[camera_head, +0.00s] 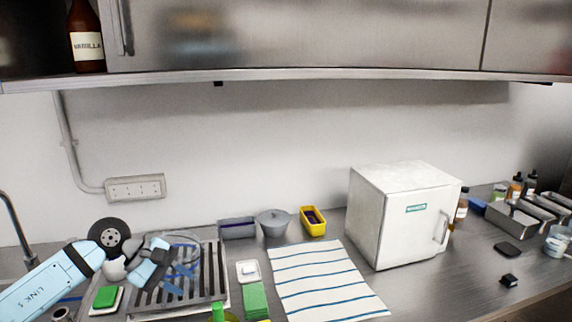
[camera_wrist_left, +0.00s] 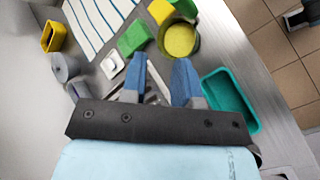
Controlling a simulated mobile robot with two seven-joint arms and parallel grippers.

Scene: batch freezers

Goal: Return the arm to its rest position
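My left arm (camera_head: 52,284) comes in from the lower left, bent over the drying rack. My left gripper (camera_head: 190,262) hangs above the rack with its two blue fingers apart. In the left wrist view the gripper (camera_wrist_left: 160,62) is open, and I see nothing held between its fingers. My right arm and gripper are in neither view.
A slatted drying rack (camera_head: 213,283) lies below the gripper. Nearby are a green block (camera_head: 255,301), a grey pot (camera_head: 273,225), a yellow bin (camera_head: 314,230) and a striped towel (camera_head: 325,282). A white freezer (camera_head: 387,220) stands further right.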

